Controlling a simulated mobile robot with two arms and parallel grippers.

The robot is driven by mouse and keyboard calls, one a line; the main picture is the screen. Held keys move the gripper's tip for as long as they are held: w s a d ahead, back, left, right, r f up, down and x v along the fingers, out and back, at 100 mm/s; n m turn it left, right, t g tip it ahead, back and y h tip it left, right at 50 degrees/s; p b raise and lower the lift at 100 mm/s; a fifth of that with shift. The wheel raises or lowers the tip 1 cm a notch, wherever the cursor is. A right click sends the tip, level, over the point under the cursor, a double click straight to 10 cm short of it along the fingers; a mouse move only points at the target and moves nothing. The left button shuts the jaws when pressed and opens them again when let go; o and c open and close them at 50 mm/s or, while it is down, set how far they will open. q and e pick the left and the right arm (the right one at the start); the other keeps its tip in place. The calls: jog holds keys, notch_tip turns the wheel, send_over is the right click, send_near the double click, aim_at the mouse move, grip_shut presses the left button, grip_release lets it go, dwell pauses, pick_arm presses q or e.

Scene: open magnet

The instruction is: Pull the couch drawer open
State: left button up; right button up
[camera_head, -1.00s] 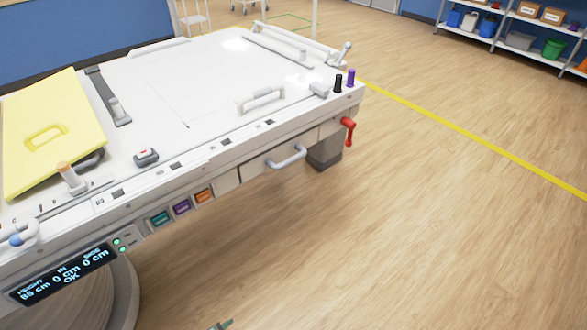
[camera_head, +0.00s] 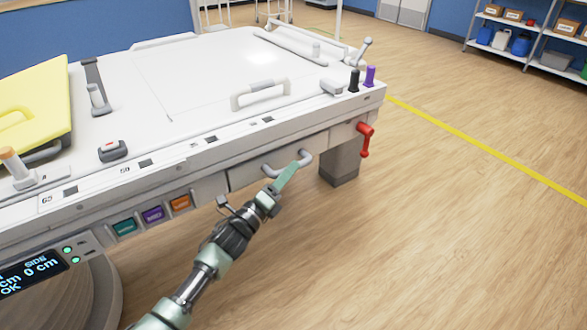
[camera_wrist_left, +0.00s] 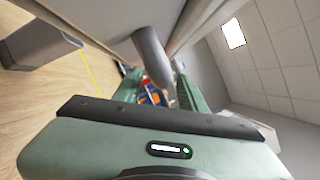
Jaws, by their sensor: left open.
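The couch drawer (camera_head: 244,175) is a pale front panel in the side of the white couch (camera_head: 205,62). It looks flush with the side, so closed. Its grey bar handle (camera_head: 307,157) sticks out from the panel. My left gripper (camera_head: 291,172) is open, with its green fingers at the handle, and one finger overlaps the bar in the head view. In the left wrist view the grey handle (camera_wrist_left: 152,55) reaches in between the two spread fingers (camera_wrist_left: 158,90). Whether they touch it I cannot tell. My right gripper is out of view.
A red lever (camera_head: 365,138) hangs to the right of the drawer, near a grey leg (camera_head: 341,166). Coloured buttons (camera_head: 152,214) and a display (camera_head: 32,272) are to the left. A white rail handle (camera_head: 261,92) is on top. The wooden floor (camera_head: 430,240) at right is clear.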

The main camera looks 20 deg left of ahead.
pick_arm(q)
jog(key=shift+x, duration=1.3)
grip_shut()
dwell(0.5)
